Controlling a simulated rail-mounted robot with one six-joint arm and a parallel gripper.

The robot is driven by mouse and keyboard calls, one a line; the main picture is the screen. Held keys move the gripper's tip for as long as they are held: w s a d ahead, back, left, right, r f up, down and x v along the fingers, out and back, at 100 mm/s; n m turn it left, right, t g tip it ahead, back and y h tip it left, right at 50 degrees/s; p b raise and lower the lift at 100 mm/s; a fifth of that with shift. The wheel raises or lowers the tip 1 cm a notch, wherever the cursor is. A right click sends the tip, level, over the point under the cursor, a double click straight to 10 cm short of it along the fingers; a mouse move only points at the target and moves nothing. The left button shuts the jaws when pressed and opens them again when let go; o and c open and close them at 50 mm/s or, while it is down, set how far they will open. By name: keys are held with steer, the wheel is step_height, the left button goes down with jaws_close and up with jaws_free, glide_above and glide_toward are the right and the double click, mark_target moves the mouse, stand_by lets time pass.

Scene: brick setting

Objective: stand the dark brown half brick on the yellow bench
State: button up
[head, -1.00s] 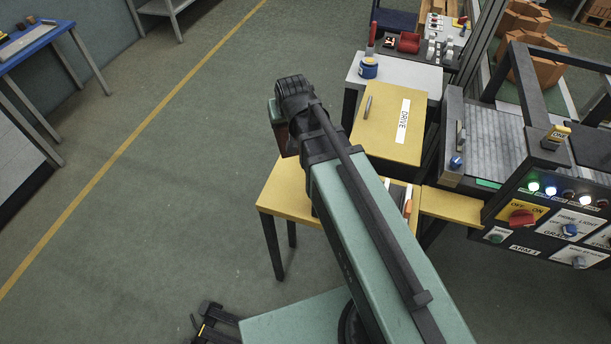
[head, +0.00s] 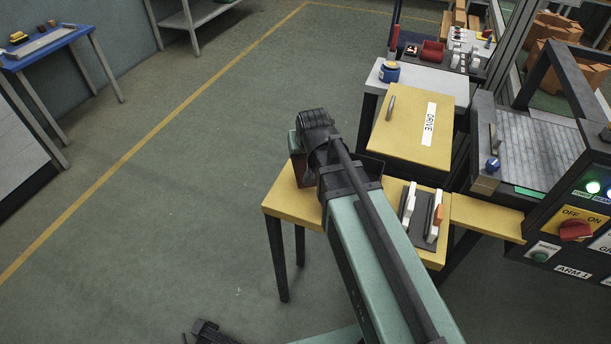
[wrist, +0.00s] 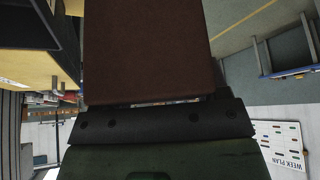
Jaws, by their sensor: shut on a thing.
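The dark brown half brick (wrist: 145,50) fills the upper middle of the wrist view, held by my gripper (wrist: 155,122). The fingertips are hidden there. In the head view a small brown part of the half brick (head: 299,169) shows at the left of my arm's end. My arm hides most of the gripper. The yellow bench (head: 290,205) lies below and behind my arm's end in the head view. The half brick overlaps its back left part in the picture; I cannot tell the gap between them.
A dark mat with white-handled and orange-handled tools (head: 421,215) lies on the bench's right part. A yellow DRIVE box (head: 405,140) stands behind the bench. A control panel (head: 570,235) and a grey slatted bed (head: 535,145) are at right. Open floor lies left.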

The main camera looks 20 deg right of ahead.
step_height(320, 180, down, 5)
steer(key=b, duration=0.4)
steer(key=shift+r, duration=0.5)
steer(key=shift+f, duration=0.3)
steer(key=o, duration=1.3)
steer(key=shift+r, duration=0.1)
